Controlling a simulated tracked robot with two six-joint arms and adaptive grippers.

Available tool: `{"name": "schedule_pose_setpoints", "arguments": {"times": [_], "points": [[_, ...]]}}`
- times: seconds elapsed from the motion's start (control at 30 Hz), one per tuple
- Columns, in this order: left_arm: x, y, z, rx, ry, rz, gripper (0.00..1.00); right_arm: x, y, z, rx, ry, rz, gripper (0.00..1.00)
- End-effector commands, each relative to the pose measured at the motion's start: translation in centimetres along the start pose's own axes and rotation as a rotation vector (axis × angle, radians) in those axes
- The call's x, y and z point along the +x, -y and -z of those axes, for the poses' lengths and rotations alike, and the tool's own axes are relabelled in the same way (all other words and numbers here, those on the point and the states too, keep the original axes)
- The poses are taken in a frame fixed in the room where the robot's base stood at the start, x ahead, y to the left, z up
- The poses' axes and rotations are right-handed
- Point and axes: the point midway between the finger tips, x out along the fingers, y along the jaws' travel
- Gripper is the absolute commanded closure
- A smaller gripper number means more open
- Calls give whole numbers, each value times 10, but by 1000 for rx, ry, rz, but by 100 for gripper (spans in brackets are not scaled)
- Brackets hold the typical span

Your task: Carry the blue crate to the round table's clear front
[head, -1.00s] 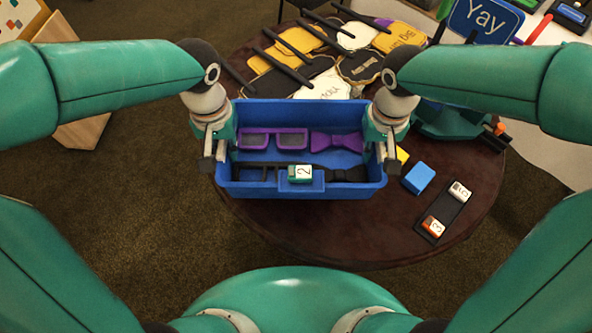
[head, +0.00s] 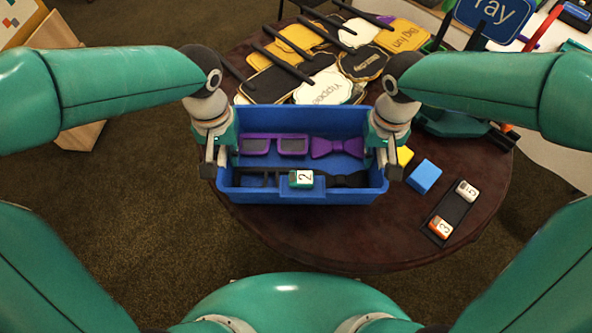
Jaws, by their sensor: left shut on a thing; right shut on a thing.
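The blue crate (head: 345,195) is in the middle of the head view, over the left front part of the round table (head: 310,245). It holds purple glasses (head: 275,146), a purple bow tie (head: 337,148), dark props along its front side and a small green-and-white block marked 2 (head: 301,179). My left gripper (head: 215,165) is shut on the crate's left end. My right gripper (head: 389,160) is shut on its right end. The fingertips are partly hidden. I cannot tell whether the crate's underside touches the table.
Behind the crate lie several sign props on sticks (head: 325,85). To its right are a yellow block (head: 404,156), a blue block (head: 424,176) and a black tray (head: 452,212) with two numbered blocks. The table's front strip is bare.

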Motion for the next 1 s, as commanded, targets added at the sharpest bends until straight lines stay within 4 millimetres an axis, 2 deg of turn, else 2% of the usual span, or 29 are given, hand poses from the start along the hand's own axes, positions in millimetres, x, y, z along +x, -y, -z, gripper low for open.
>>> {"name": "schedule_pose_setpoints", "arguments": {"times": [0.03, 0.2, 0.23, 0.37, 0.77, 0.87, 1.0], "points": [[6, -6, 1, 2, -5, -12, 100, 6, 6, 0, -2, -4, 11, 100], [17, -6, 1, 2, -5, -12, 100, 17, 6, 1, -2, -4, 11, 100], [15, -6, 0, 2, -4, -12, 84, 15, 6, 0, -2, -4, 11, 91], [14, -5, 0, 2, -3, -10, 62, 14, 5, 0, -1, -2, 10, 69], [10, -2, 0, -1, -2, -6, 62, 14, 2, 0, 1, 0, 6, 68], [0, -3, 1, -1, -4, -6, 62, 14, 2, 0, 1, 0, 5, 68], [-23, -2, 1, 0, -7, -8, 62, 14, 2, 0, 1, 0, 5, 68]]}}
